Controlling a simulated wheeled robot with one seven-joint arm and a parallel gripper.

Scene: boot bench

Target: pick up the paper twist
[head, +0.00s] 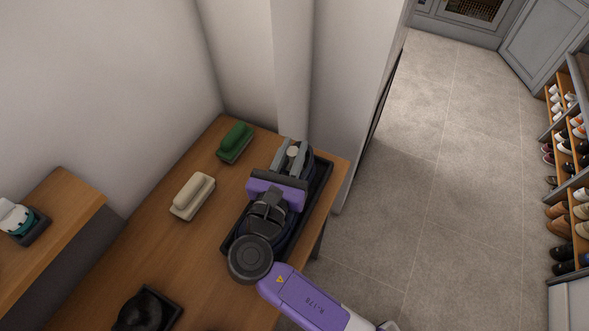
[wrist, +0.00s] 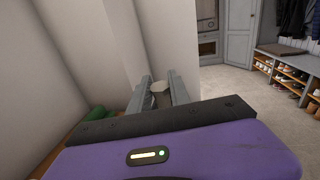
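A small pale grey-white piece, which I take to be the paper twist (head: 292,151), sits between the fingers of my gripper (head: 291,158). My gripper points away from me, over the far part of a black tray (head: 232,236) on the wooden bench. The arm hides much of the tray, and I cannot tell how high the twist is above it.
A green-backed brush (head: 235,141) and a cream brush (head: 192,196) lie left of the tray on the bench (head: 165,243). A dark round item (head: 143,311) is at the near edge. A wall corner (head: 293,70) rises close behind. Shoe shelves (head: 567,150) stand far right across open floor.

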